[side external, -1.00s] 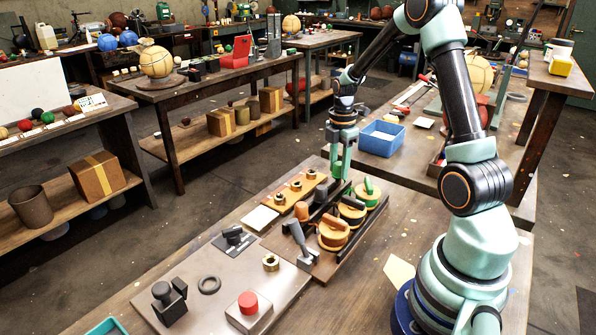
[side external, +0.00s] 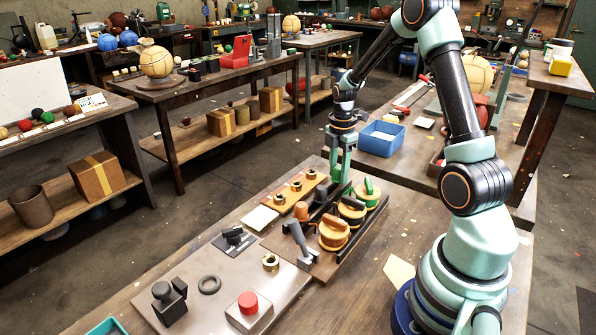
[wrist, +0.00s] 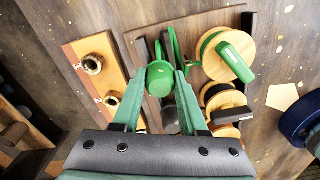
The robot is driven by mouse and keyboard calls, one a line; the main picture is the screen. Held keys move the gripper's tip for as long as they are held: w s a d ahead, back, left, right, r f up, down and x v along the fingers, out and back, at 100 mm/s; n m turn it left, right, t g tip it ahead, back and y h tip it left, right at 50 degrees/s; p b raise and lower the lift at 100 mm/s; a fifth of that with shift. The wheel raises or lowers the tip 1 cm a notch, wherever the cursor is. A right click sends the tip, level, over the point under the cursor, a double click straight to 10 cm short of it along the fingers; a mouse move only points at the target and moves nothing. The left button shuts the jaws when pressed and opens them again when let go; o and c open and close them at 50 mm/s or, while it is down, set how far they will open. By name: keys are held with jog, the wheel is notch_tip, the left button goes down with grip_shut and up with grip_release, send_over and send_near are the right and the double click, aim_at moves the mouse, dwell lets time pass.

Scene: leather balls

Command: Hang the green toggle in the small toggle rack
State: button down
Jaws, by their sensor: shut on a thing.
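My gripper (wrist: 162,85) is shut on a green toggle (wrist: 160,72), whose rounded green body shows between the fingertips in the wrist view. A green loop or strap (wrist: 177,45) shows just beyond it; I cannot tell whether it belongs to the toggle. In the side view my gripper (side external: 341,178) points down at the far end of a dark rack (side external: 318,214) on a brown board. The toggle is mostly hidden there by the fingers and rack. I cannot tell whether the toggle touches the rack. An orange toggle (side external: 301,210) stands at the rack's left side.
Round wooden pieces with green (side external: 368,192), black (side external: 352,209) and orange (side external: 334,232) tops line the board's right side. A grey lever-like piece (side external: 299,241) is at its near end. A wooden strip with brass nuts (side external: 295,193) lies left.

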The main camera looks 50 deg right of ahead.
aim_at(338, 168)
jog(key=shift+f, duration=0.6)
jog(key=shift+c, duration=1.8)
grip_release()
notch_tip(338, 168, up, 12)
jog(key=shift+r, duration=0.1)
